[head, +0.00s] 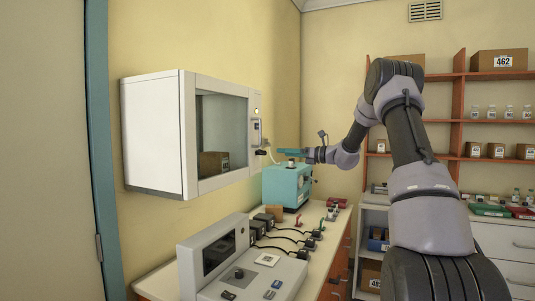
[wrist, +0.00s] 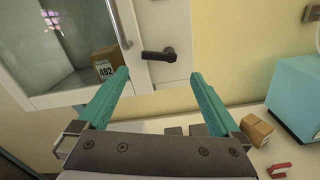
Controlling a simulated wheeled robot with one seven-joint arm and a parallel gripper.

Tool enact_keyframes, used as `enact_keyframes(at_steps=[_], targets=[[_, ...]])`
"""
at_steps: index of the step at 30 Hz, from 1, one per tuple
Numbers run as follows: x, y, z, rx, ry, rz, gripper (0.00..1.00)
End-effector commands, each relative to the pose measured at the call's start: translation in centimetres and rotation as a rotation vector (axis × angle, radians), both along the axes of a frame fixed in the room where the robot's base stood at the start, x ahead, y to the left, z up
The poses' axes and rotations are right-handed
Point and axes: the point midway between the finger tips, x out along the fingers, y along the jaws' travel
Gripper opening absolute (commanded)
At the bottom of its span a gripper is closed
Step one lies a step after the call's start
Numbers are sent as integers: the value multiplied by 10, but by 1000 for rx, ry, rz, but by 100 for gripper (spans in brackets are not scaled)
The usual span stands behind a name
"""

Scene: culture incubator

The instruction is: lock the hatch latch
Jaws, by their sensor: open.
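The incubator (head: 155,135) is a white wall-mounted cabinet, and its windowed hatch (head: 190,150) looks shut. In the head view the latch (head: 260,152) is a small dark shape at the hatch's right side. My gripper (wrist: 160,76) is open and empty, with its teal fingers pointing toward the latch, one to each side of it in the picture. It appears apart from the latch. In the head view my gripper (head: 280,151) is just right of the cabinet.
A brown box (head: 213,163) labelled 482 shows behind the window. Below, the bench holds a teal device (head: 285,187), a grey console (head: 240,265), cables and small boxes. Shelves (head: 490,115) stand at the right. The air beside the hatch front is clear.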

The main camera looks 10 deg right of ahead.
Motion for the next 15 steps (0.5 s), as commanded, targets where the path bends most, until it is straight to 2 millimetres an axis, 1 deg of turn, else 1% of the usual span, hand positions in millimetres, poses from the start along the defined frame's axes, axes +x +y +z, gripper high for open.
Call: enact_keyframes(at_steps=[1, 9, 12, 15], targets=[[5, 10, -1, -1, 0, 4, 100], [35, 51, -1, -3, -1, 5, 100], [43, 63, -1, -3, -1, 5, 100], [49, 69, -1, -4, -1, 3, 100]])
